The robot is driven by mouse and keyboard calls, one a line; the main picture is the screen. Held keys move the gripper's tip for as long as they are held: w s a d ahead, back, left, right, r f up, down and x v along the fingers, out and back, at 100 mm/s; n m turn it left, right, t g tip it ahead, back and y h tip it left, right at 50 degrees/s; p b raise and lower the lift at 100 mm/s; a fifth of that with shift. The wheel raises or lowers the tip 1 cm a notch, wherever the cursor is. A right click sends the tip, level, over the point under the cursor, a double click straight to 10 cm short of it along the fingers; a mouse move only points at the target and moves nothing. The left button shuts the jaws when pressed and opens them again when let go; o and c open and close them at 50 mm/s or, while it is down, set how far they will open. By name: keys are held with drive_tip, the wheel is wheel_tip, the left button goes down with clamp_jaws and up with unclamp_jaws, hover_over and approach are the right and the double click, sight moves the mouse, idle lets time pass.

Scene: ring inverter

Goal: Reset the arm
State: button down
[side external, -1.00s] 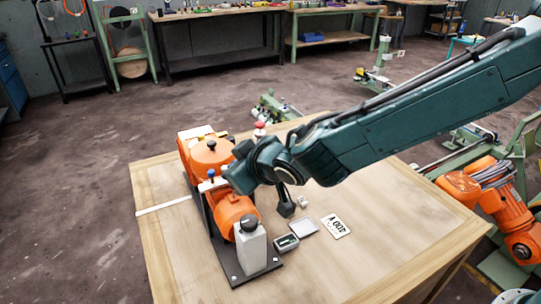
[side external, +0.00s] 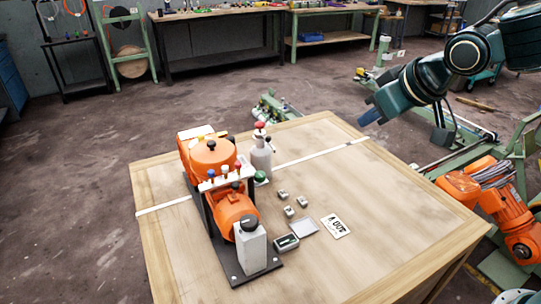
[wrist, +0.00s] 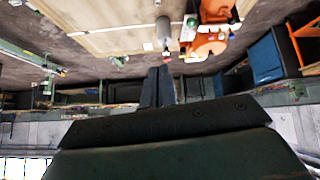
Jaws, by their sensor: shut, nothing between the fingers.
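My gripper (side external: 370,117) is raised above the far right edge of the wooden table (side external: 330,150), apart from everything on it. In the wrist view its two dark fingers (wrist: 158,72) are together with nothing between them. The orange ring inverter machine (side external: 212,155) stands on a dark base plate at the table's left side, with several coloured knobs on a white bar. It also shows at the top of the wrist view (wrist: 208,42).
On the table are a grey bottle with a red cap (side external: 261,152), a white-grey container with a black cap (side external: 250,248), several small grey blocks (side external: 289,211), a small tray (side external: 306,228) and a labelled card (side external: 335,226). An orange robot (side external: 505,205) stands right of the table.

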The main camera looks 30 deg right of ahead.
drive_tip(key=s+d+m+g, duration=0.1)
drive_tip(key=s+d, duration=0.4)
drive_tip(key=s, duration=0.6)
drive_tip(key=s+d+g, duration=0.1)
drive_tip(key=s+d, duration=0.3)
drive_tip(key=s, duration=0.7)
drive_tip(key=shift+d+f+m, duration=0.3)
drive_tip(key=shift+d+m, duration=0.05)
drive_tip(key=shift+m, duration=0.05)
